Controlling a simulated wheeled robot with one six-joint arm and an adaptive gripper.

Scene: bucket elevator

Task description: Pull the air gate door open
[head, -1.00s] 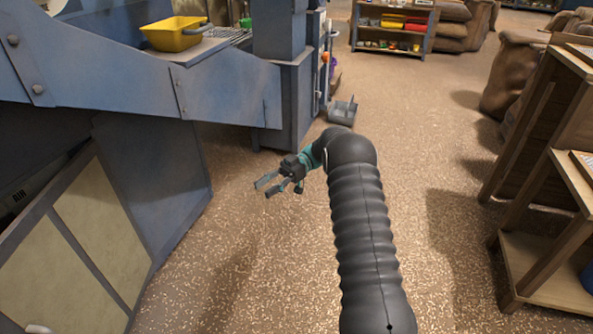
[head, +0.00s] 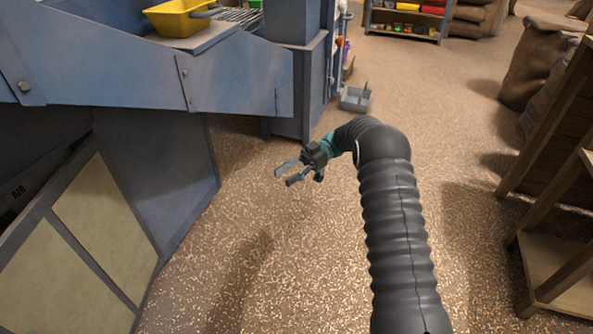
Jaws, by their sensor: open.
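The lettering "AIR" shows on a dark surface at the far left, partly cut off by the picture edge. Below it is a grey-framed panel with cream panes (head: 105,222), leaning at the lower left of the blue machine; I cannot tell for certain that this is the air gate door. No handle on it is clear to see. My gripper (head: 285,177) is open and empty, with its fingers pointing left. It hangs over the speckled floor, to the right of the panel and apart from it.
The blue machine (head: 235,72) fills the upper left, with a yellow bin (head: 180,20) on its ledge. A grey tray (head: 355,99) lies on the floor behind my gripper. Wooden shelving (head: 555,275) stands at the right. Floor between panel and gripper is clear.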

